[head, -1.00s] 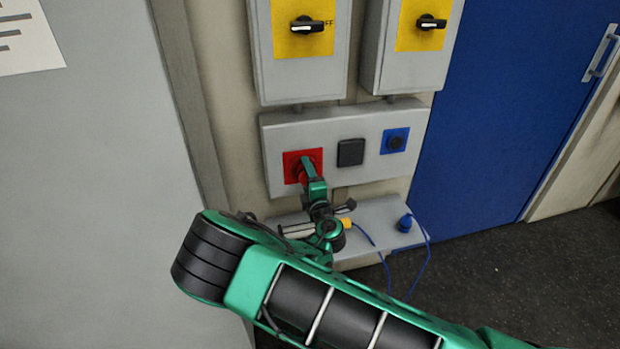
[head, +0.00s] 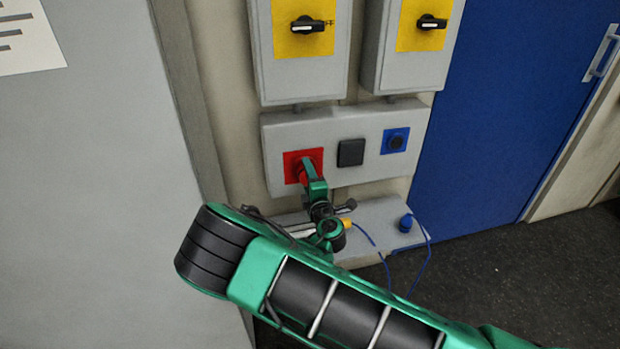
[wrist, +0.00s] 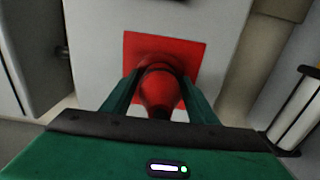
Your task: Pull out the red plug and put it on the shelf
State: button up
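The red plug (wrist: 160,91) is between the two fingers of my gripper (wrist: 160,80) in the wrist view, and the fingers close in on its sides. Its far end is at the red socket plate (wrist: 194,60); I cannot tell how deep it sits. In the head view the plug (head: 311,158) shows in front of the red plate (head: 290,168), with my gripper (head: 312,172) at it. The grey shelf (head: 378,214) is below the socket panel, partly hidden by my arm.
A blue plug (head: 405,223) with a blue cable stands on the shelf's right part. A black cover (head: 351,153) and blue socket (head: 396,141) are right of the red plate. Switch boxes hang above. A grey cabinet (head: 90,190) stands left.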

jog(key=c, duration=1)
jog(key=shift+v, duration=3)
jog(key=shift+c, duration=0.2)
jog(key=shift+r, duration=0.1)
